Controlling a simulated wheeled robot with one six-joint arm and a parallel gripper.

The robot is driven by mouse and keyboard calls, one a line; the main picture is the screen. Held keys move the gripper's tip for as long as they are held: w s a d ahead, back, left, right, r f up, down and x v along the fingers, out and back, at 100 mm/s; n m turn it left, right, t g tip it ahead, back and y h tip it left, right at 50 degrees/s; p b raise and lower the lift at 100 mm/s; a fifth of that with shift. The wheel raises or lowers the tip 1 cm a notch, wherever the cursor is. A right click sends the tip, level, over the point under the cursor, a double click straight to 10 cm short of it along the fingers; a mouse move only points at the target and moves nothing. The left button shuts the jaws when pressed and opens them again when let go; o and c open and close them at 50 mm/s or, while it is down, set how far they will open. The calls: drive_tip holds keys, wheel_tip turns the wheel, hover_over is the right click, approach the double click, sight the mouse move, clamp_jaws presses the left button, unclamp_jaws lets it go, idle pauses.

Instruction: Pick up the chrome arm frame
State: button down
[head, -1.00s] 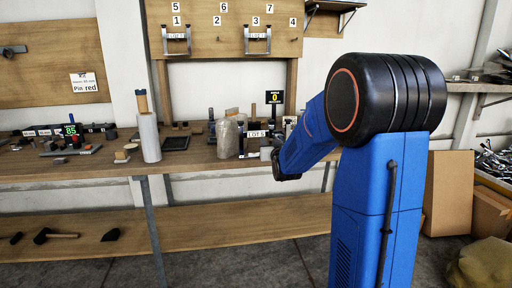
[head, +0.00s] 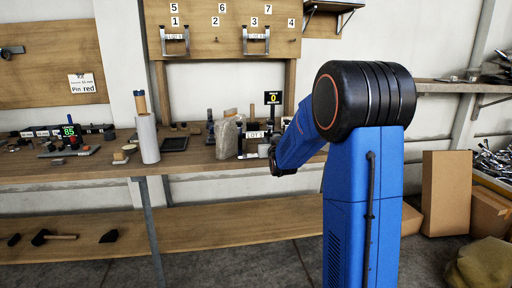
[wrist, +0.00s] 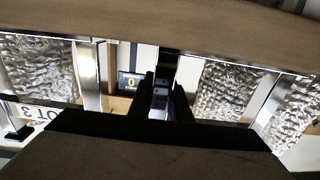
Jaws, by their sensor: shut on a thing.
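In the wrist view, a bright chrome arm frame (wrist: 90,78) spans the picture, with a long rail under a brown edge and upright bars to the left and right. My gripper (wrist: 165,100) has its two dark fingers close together at the middle of the frame, shut on it; the exact contact is dark and hard to make out. In the head view, my gripper (head: 283,169) is low at the bench's front edge, partly hidden by my blue arm. The held frame cannot be made out there. Two similar chrome frames (head: 175,42) (head: 256,41) hang on the wooden board.
Cardboard boxes (head: 446,192) stand at the right. Bare floor (head: 280,265) lies in front of the bench.

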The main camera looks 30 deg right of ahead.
drive_tip(key=shift+r, duration=0.15)
wheel_tip(320, 180, up, 18)
idle(0.5)
idle(0.5)
